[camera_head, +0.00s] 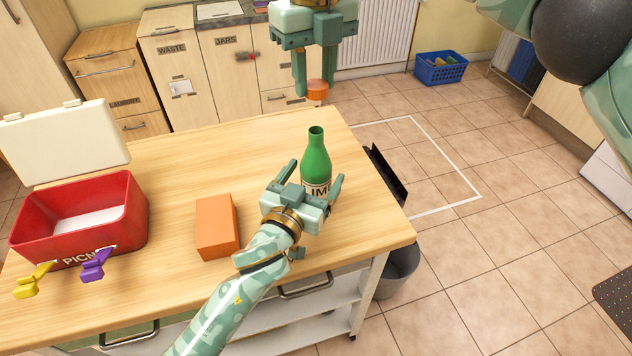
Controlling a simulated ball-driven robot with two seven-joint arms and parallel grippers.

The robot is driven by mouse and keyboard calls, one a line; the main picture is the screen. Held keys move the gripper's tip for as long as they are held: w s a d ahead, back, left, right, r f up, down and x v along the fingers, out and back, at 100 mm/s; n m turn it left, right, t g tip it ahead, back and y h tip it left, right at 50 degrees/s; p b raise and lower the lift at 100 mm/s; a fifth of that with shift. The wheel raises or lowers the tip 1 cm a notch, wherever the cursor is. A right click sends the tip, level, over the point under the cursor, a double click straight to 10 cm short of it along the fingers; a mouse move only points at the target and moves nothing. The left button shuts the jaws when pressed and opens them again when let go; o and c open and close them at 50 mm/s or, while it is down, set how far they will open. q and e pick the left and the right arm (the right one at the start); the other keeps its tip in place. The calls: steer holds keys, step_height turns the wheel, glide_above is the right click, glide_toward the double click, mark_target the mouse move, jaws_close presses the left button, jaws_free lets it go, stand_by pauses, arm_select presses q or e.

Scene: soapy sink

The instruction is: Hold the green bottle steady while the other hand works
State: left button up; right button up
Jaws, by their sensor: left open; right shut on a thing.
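The green bottle (316,158) stands upright and uncapped on the wooden worktop, near its right edge. Its pale label is partly hidden by my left gripper. My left gripper (311,184) is open, with one finger on each side of the bottle's lower body. I cannot tell whether either finger touches the glass. My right gripper (315,78) is shut on a small orange cap (317,91), which it holds in the air above and beyond the bottle's mouth, apart from it.
An orange block (216,224) lies on the worktop (170,180) left of my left gripper. A red picnic box (128,228) with its pale lid raised stands at the far left, with yellow and purple clips on its front. A grey bin (402,270) stands beside the worktop's right edge.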

arm_select(q)
steer(key=shift+w+d, duration=0.25)
steer(key=shift+w, duration=0.35)
steer(key=c, duration=1.5)
arm_select(e)
glide_above(315, 129)
steer(key=shift+f, duration=2.45)
steer(key=shift+f, duration=0.1)
steer(key=shift+f, duration=0.8)
steer(key=shift+f, duration=0.55)
